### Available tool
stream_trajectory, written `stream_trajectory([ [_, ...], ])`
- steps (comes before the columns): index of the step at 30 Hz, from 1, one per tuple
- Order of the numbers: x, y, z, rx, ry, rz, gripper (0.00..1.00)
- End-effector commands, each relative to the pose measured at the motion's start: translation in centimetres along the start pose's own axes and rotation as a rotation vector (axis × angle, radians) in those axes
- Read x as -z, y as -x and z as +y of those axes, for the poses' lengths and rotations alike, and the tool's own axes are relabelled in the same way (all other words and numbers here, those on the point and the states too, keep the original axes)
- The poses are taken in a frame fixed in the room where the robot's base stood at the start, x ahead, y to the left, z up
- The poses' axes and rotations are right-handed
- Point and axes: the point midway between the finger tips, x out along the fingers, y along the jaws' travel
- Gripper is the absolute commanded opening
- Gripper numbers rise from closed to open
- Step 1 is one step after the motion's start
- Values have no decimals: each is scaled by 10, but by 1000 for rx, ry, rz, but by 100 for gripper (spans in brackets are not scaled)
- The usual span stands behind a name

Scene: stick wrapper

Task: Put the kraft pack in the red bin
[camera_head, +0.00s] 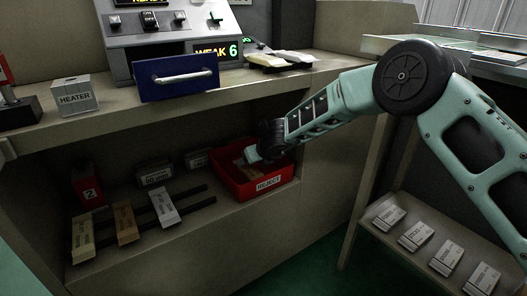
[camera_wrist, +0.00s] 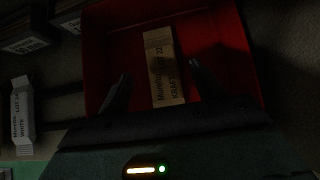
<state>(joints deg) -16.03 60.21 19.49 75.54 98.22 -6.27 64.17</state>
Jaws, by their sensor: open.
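The red bin (camera_head: 226,178), labelled REJECT, stands on the lower shelf under the counter, and its red inside fills the upper middle of the wrist view (camera_wrist: 110,45). A kraft pack (camera_wrist: 163,65) with dark print reading KRAFT lies in the bin, between my finger pads in the wrist view. A tan part of it seems to show in the bin in the head view (camera_head: 249,173). My gripper (camera_wrist: 159,70) is open, with a finger on each side of the pack and dark gaps visible. In the head view my gripper reaches down into the bin.
Left of the bin, several packs lie across dark rails: a white one (camera_head: 165,208), a tan one (camera_head: 125,223) and a cream one (camera_head: 83,239). Small boxes (camera_head: 154,173) stand behind. The counter edge overhangs the shelf.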

Motion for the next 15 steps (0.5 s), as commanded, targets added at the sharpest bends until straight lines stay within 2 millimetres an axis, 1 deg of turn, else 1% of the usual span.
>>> stream_trajectory([
  [1, 2, 7, 0, 2, 4, 0, 66],
  [8, 3, 48, -1, 3, 1, -1, 66],
  [9, 2, 56, -1, 3, 0, -1, 66],
  [15, 1, 88, -1, 1, -1, 0, 66],
])
